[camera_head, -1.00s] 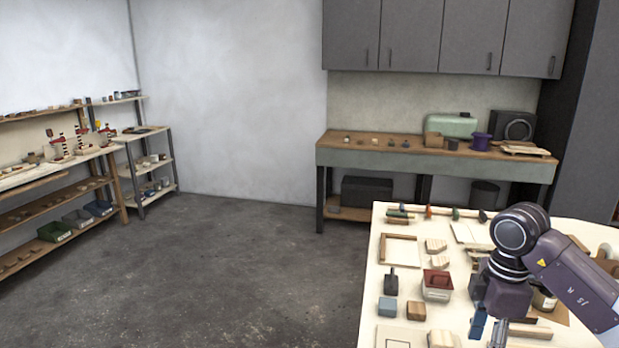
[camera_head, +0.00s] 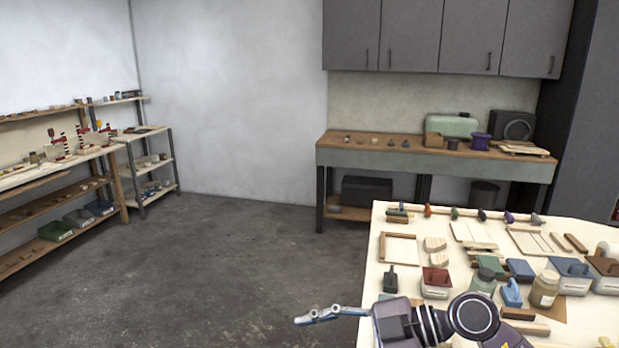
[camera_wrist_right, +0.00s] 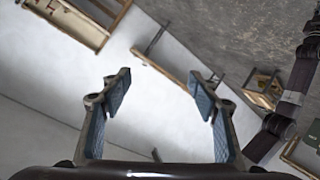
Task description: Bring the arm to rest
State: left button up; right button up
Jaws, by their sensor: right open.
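My right gripper (camera_head: 320,314) shows at the bottom of the head view, pointing left past the table's left edge, with the floor behind it. In the right wrist view its two blue-padded fingers (camera_wrist_right: 158,85) stand wide apart with nothing between them. My right arm's dark wrist (camera_head: 440,318) lies across the table's near left corner in the picture and hides part of it. My left gripper is not in view.
The pale table (camera_head: 372,275) carries several blocks, wooden frames (camera_head: 400,249), lidded boxes (camera_head: 435,283) and jars (camera_head: 544,288). A workbench (camera_head: 430,160) stands against the back wall; shelves (camera_head: 75,200) stand at left. The floor (camera_head: 220,260) between is clear.

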notch_tip(320, 180, up, 10)
jog(key=a+m+t+y, duration=0.2)
jog(key=a+t+y, duration=0.1)
jog(key=t+y, duration=0.3)
jog(key=w+d+r+m+t+h, duration=0.3)
jog(key=w+d+m+t+h, duration=0.2)
jog(key=d+m+t, duration=0.45)
jog(key=s+d+f+m+g+h, duration=0.1)
jog(key=d+f+m+h, duration=0.6)
jog(key=f, duration=0.3)
jog(key=s+d+f+m+g+h, duration=0.1)
jog(key=d+f+m+h, duration=0.3)
jog(key=d+f+h, duration=0.5)
jog(key=s+a+f+n+g+y, duration=0.1)
jog(key=s+f+g, duration=0.5)
jog(key=s+f, duration=0.55)
jog(key=s+a+f+g+y, duration=0.15)
jog(key=s+f+g, duration=0.55)
jog(key=s, duration=0.7)
notch_tip(320, 180, down, 28)
jog(key=s, duration=0.2)
jog(key=s+d+f+g, duration=0.1)
jog(key=s+d+f, duration=0.1)
jog(key=s+f, duration=1.4)
jog(key=shift+s+d+f+n+h, duration=0.2)
jog(key=shift+s+d+n+h, duration=0.2)
jog(key=shift+s, duration=0.3)
